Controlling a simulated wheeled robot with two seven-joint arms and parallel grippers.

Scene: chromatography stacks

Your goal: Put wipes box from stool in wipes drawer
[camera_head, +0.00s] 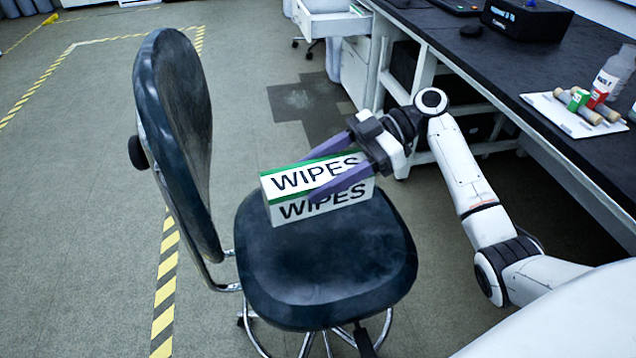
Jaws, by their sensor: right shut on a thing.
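The white wipes box (285,205) with green edging and "WIPES" lettering is at the back of the black stool's seat (325,270). My right gripper (325,172) reaches in from the right, with its purple fingers on either side of the box, and is shut on it. I cannot tell whether the box rests on the seat or is slightly raised. An open white drawer (335,24) shows at the top, under the bench end; I see no label on it. My left gripper is not in view.
The stool's tall backrest (180,130) stands left of the box. The dark bench (480,70) runs along the right, bearing a black device (527,18), a white tray (560,115) and a bottle (612,75). Open floor lies between the stool and the drawer.

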